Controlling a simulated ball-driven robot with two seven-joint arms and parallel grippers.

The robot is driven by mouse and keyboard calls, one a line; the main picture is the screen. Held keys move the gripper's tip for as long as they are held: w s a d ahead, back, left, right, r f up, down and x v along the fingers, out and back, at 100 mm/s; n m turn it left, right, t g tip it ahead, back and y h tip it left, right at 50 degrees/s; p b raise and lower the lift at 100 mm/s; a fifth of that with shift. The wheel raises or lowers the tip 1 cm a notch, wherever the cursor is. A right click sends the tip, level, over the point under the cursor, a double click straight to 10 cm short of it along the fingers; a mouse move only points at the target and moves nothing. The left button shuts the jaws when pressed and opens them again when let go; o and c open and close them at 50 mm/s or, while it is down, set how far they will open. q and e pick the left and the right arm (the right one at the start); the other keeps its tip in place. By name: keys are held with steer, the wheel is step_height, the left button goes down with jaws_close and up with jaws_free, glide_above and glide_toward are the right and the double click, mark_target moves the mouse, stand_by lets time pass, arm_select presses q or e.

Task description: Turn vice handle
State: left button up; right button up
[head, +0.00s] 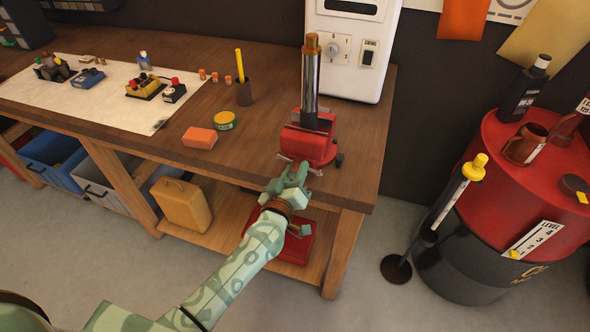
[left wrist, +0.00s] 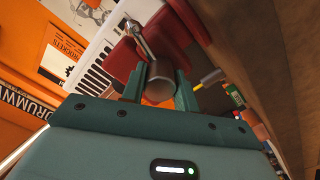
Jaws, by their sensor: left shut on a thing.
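A red bench vice (head: 308,146) stands at the front right edge of the wooden workbench, with an upright shiny metal cylinder (head: 310,88) in it. My left gripper (head: 296,174) is at the vice's front, just off the bench edge. In the left wrist view the red vice (left wrist: 122,62) is ahead. The grey rounded end of its handle (left wrist: 160,84) sits between the two green fingers of my left gripper (left wrist: 159,92), which are shut on it. In the head view my gripper hides most of the handle. My right gripper is not in view.
A red-topped drum (head: 510,190) and a yellow-topped stand (head: 455,190) are at right. The floor in between is clear.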

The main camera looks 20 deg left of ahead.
arm_select(q)
steer(key=n, duration=0.3)
steer(key=shift+n+p, duration=0.3)
steer(key=shift+p, duration=0.1)
steer(key=n, duration=0.3)
steer(key=shift+n, duration=0.4)
steer(key=n, duration=0.3)
steer(key=shift+r+n, duration=0.1)
steer(key=shift+n, duration=1.6)
steer(key=o, duration=1)
steer(key=shift+w, duration=0.15)
steer(key=shift+s, duration=0.2)
